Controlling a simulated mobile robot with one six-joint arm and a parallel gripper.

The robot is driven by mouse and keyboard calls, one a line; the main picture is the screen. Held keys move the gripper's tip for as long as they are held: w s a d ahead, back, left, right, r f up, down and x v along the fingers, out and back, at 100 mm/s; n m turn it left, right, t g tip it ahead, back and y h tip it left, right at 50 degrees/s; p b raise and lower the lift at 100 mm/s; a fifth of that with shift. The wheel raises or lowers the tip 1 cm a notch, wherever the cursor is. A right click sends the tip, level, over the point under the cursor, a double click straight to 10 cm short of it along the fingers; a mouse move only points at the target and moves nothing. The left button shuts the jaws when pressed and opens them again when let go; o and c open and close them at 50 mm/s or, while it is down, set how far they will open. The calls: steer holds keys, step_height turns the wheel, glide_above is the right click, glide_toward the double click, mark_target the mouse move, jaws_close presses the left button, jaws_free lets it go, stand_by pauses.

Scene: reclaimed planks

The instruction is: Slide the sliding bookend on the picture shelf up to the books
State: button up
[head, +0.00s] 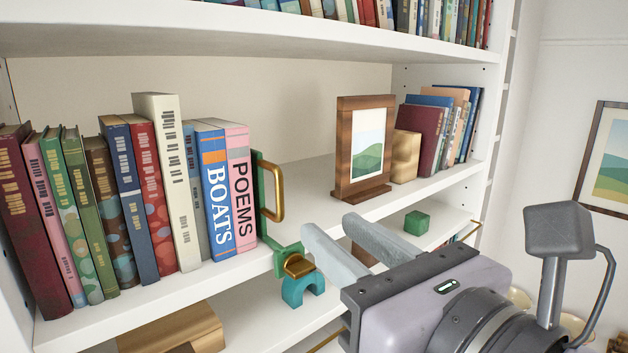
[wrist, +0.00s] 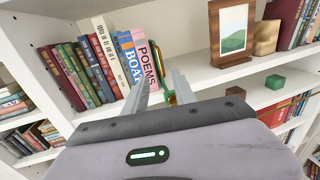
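The sliding bookend (head: 257,193) is a green upright plate with a brass loop handle and a brass knob at the shelf's front edge. It stands just right of the pink POEMS book (head: 238,190); I cannot tell whether they touch. The row of books (head: 110,205) stands on the left of the picture shelf (head: 300,185), with the blue BOATS book (head: 215,195) beside POEMS. My gripper (head: 328,226) is open, just right of the bookend's knob in the head view. In the wrist view the bookend (wrist: 169,94) shows between the open fingers (wrist: 164,80), partly hidden.
A framed picture (head: 362,150), a wooden block (head: 405,155) and more books (head: 440,130) stand on the shelf's right. The shelf between bookend and picture is bare. A green cube (head: 417,222) and a teal arch (head: 302,287) are on the shelf below.

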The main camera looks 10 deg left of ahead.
mark_target(280, 191)
steer(key=b+x, duration=0.4)
steer(key=x, duration=1)
steer(key=shift+s+a+f, duration=0.1)
steer(key=shift+f, duration=0.05)
steer(key=shift+w+a, duration=0.35)
steer(key=shift+w, duration=0.15)
jaws_close()
steer(key=shift+s+b, duration=0.1)
steer(key=shift+b, duration=0.25)
